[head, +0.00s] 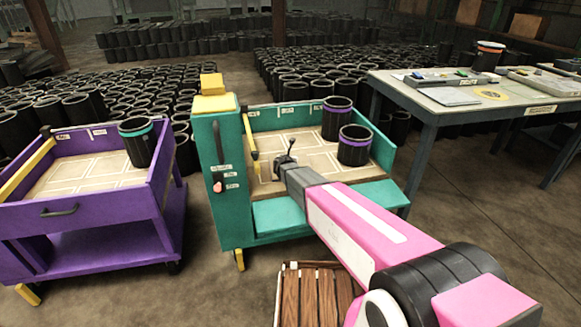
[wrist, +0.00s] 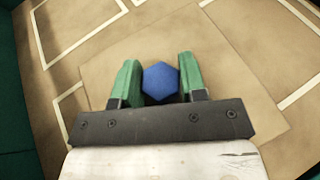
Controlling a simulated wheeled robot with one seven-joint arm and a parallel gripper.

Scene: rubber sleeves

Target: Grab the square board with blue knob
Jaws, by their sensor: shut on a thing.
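The square board (wrist: 225,75) is a plain tan panel lying at a slant on the floor of the teal cart (head: 232,190). Its blue knob (wrist: 160,78) is six-sided and shows in the wrist view. My gripper (wrist: 158,82) has its two green fingers on either side of the knob and is shut on it. In the head view my gripper (head: 284,163) is low over the left part of the cart's floor. There the knob is hidden and the board's outline is hard to make out.
Two black sleeves with purple bands (head: 337,118) (head: 355,146) stand at the cart's right. A purple cart (head: 90,238) with a teal-banded sleeve (head: 137,142) is at left. A work table (head: 450,115) is at right, and a slatted wooden piece (head: 318,295) lies in front.

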